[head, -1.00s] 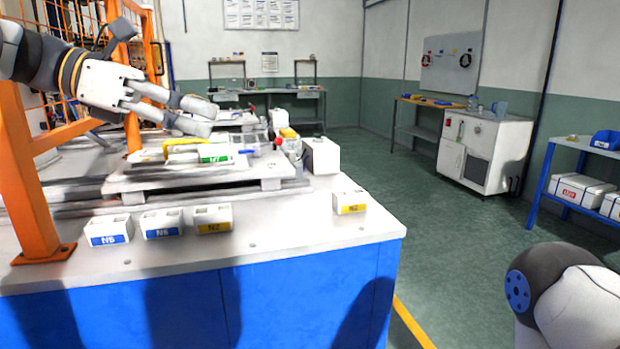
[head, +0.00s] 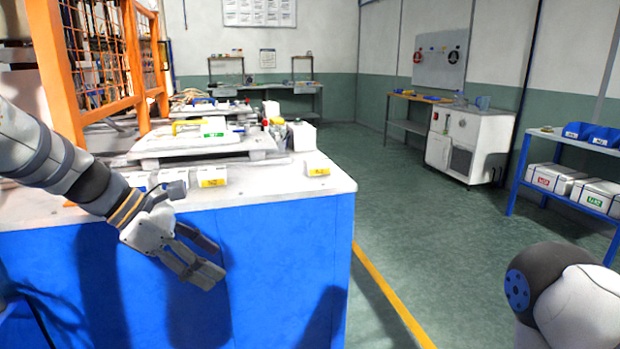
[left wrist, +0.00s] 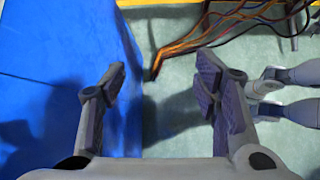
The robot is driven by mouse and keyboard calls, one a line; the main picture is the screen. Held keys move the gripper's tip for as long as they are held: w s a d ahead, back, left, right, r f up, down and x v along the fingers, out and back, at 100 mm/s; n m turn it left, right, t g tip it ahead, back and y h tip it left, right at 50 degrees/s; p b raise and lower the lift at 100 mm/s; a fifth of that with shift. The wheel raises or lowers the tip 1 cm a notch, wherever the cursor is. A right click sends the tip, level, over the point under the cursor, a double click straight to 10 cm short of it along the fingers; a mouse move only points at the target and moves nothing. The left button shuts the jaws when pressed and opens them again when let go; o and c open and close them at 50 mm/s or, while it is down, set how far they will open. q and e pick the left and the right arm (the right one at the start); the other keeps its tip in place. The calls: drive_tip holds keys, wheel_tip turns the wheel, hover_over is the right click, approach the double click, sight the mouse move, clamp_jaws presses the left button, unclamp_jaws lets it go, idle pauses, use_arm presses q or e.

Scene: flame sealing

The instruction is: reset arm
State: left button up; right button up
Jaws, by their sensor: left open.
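My left gripper (head: 202,262) hangs in front of the blue side of the workbench (head: 290,240), below the level of its top. In the left wrist view its two fingers (left wrist: 160,90) are spread apart with nothing between them. The blue bench side fills the left of that view and green floor lies below. Part of my right arm (head: 570,300) shows at the lower right of the head view. My right gripper is not in view.
White labelled boxes (head: 212,176) stand along the bench's front edge, partly behind my left arm. An orange frame (head: 60,75) rises at the left. Cables (left wrist: 215,30) lie on the floor. Open floor lies right of the bench; a blue shelf (head: 520,180) stands beyond.

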use_arm(q)
drive_tip(key=s+a+f+m+g+y, duration=0.2)
drive_tip(key=s+a+f+m+y, duration=0.1)
drive_tip(key=s+f, duration=0.75)
drive_tip(key=s+a+f+m+g+y, duration=0.3)
drive_tip(key=s+f, duration=0.4)
drive_tip(key=f, duration=0.7)
drive_tip(key=s+d+f+m+y, duration=0.1)
drive_tip(key=s+f+m, duration=0.1)
drive_tip(key=s+m, duration=0.5)
drive_tip(key=s+d+f+m, duration=0.1)
drive_tip(key=s+f+m, duration=0.2)
drive_tip(key=s, duration=1.5)
drive_tip(key=m, duration=0.4)
drive_tip(key=shift+f+m+t+y, duration=0.3)
drive_tip(key=shift+f+y, duration=0.05)
drive_tip(key=shift+y, duration=0.05)
drive_tip(key=shift+a, duration=0.1)
drive_tip(key=shift+c, duration=0.5)
